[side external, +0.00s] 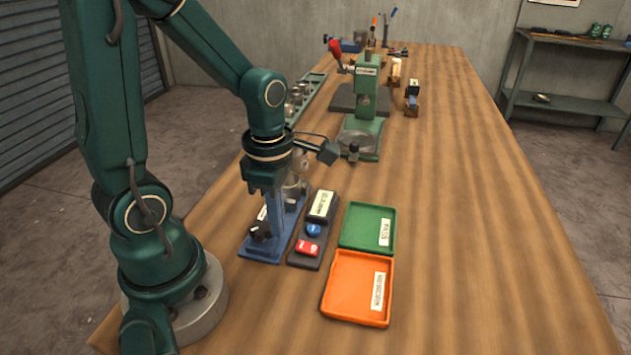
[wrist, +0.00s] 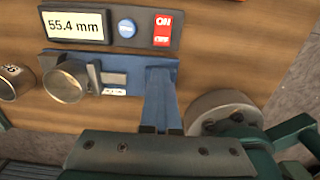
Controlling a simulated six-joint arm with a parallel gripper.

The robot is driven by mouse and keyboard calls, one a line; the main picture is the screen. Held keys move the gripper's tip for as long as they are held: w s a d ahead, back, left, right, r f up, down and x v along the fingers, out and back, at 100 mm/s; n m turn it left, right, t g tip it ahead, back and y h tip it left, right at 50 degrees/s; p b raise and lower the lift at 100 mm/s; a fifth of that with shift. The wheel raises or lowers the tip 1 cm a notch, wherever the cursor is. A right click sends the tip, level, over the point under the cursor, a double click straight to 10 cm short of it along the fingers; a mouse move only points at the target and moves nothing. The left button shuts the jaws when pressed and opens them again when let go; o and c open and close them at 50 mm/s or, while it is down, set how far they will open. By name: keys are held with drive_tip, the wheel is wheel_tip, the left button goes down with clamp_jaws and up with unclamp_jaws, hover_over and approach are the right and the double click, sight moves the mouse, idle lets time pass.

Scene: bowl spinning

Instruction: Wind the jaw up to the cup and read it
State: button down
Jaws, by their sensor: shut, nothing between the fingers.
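The blue measuring fixture (side external: 246,250) lies on the bench under my gripper. In the wrist view, a round metal cup (wrist: 66,82) stands at its left part. A grey jaw (wrist: 113,78) sits just right of the cup; I cannot tell whether they touch. The display (wrist: 75,24) reads 55.4 mm; its housing (side external: 322,205) lies right of the fixture in the side view. My gripper (wrist: 160,74) is shut and empty, its blue fingers pointing down over the fixture's right part. A black knob (side external: 259,232) shows at the fixture's near end; my fingers hide it in the wrist view.
A blue button (side external: 313,230) and red ON/OFF switch (side external: 307,248) are on the display housing. Green (side external: 359,223) and orange (side external: 352,297) trays lie to its right. A green press (side external: 369,90) stands behind. Another cup (wrist: 14,82) is left of the fixture. The bench's right side is clear.

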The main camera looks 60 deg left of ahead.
drive_tip(key=shift+s+d, duration=0.25)
drive_tip(key=shift+s, duration=0.25)
drive_tip(key=shift+d, duration=0.1)
drive_tip(key=shift+w+d, duration=0.25)
drive_tip(key=shift+w, duration=0.05)
wheel_tip(320, 180, up, 6)
idle(0.6)
drive_tip(key=d+r+m+t, duration=0.2)
drive_tip(key=m, duration=1.1)
drive_tip(key=s+d+r+m+t, duration=0.1)
drive_tip(key=d+r+m+t, duration=0.1)
drive_tip(key=m, duration=1.2)
drive_tip(key=shift+s+d+r+t, duration=0.15)
drive_tip(key=shift+s+r+t, duration=0.1)
drive_tip(key=shift+r+t, duration=0.4)
